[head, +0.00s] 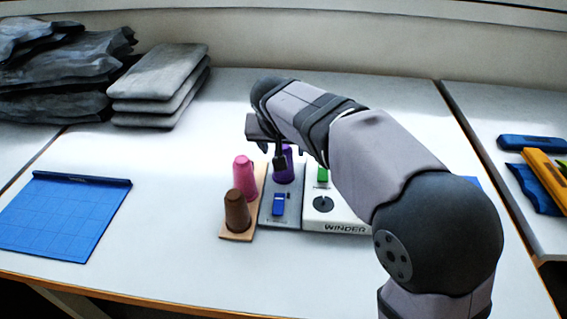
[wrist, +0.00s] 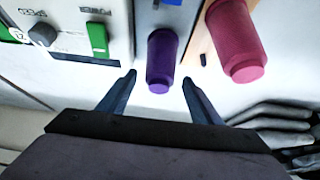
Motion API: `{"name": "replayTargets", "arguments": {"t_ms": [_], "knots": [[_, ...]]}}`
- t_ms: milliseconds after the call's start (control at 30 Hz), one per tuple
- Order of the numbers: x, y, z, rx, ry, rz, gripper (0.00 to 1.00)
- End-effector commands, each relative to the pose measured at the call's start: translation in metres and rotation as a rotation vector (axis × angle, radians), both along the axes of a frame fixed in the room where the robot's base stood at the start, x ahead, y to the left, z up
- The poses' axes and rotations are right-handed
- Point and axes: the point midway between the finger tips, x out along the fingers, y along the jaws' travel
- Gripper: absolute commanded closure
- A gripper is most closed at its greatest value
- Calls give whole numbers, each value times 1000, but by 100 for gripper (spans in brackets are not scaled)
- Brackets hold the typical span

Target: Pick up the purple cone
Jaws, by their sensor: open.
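The purple cone (head: 284,166) stands upright at the far end of a grey panel (head: 266,216), partly hidden behind my gripper in the head view. In the wrist view the purple cone (wrist: 161,62) is between and just ahead of the two open fingers. My gripper (wrist: 158,92) is open and empty, with one finger on each side of the cone's line. In the head view my gripper (head: 264,150) is at the far side of the panel, close to the cone. I cannot tell whether a finger touches the cone.
A pink cone (head: 244,178) and a brown cone (head: 237,211) stand on a wooden board (head: 236,236) left of the panel. A white winder box (head: 338,215) with a green switch is on the right. A blue mat (head: 62,215) lies left; grey folded stacks (head: 160,85) are behind.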

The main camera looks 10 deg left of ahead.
Motion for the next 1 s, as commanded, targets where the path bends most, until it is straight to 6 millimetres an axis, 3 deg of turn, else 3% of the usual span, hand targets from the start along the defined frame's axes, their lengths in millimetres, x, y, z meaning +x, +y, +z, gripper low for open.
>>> {"name": "replayTargets", "arguments": {"t_ms": [167, 533, 867, 1000], "knots": [[3, -1, -5, -1, 1, -1, 41], [25, -2, -40, -1, 1, -1, 41], [28, -1, -44, 0, -1, 0, 41], [27, -1, -44, 0, -1, 0, 75]]}}
